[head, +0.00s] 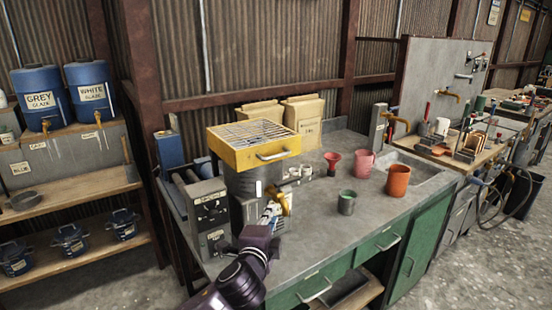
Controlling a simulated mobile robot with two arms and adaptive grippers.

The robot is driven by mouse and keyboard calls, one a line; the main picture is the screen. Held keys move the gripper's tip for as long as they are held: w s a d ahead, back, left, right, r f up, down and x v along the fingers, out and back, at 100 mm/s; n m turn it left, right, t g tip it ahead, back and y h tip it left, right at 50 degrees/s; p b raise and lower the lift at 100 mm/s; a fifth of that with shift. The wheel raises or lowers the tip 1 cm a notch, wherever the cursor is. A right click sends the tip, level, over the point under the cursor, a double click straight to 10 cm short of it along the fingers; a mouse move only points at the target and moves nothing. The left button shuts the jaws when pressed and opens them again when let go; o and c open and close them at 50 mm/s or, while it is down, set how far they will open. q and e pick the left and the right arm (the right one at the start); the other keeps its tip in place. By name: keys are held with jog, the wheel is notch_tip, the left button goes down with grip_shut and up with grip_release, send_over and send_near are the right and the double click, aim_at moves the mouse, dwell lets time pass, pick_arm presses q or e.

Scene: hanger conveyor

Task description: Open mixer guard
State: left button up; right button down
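The mixer stands on the left part of the grey worktop, with a control box (210,212) at its left. Its yellow guard (238,156) has a barred metal top and lies level over the grey mixer drum (240,183). A pale handle (272,155) is on the guard's front face. My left gripper (274,208) is in front of the drum, below the handle and apart from it. Its fingers are small and partly blend with the things behind, so their opening is unclear. My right gripper is out of view.
A red funnel-shaped cup (332,163), a pink mug (363,163), a green cup (346,203) and an orange cup (398,181) stand on the worktop (320,230) to the right. Paper sacks (303,120) stand behind. The worktop's front middle is clear.

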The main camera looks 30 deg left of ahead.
aim_at(276, 157)
pick_arm(q)
notch_tip(276, 157, up, 12)
jog(key=w+a+m+t, duration=0.2)
jog(key=m+t, duration=0.1)
jog(key=shift+y, duration=0.4)
jog(key=p+x, duration=0.2)
jog(key=x, duration=0.4)
jog(key=shift+w, duration=0.35)
jog(key=shift+w+a, duration=0.2)
jog(key=shift+w, duration=0.4)
jog(key=shift+c, duration=0.3)
grip_shut()
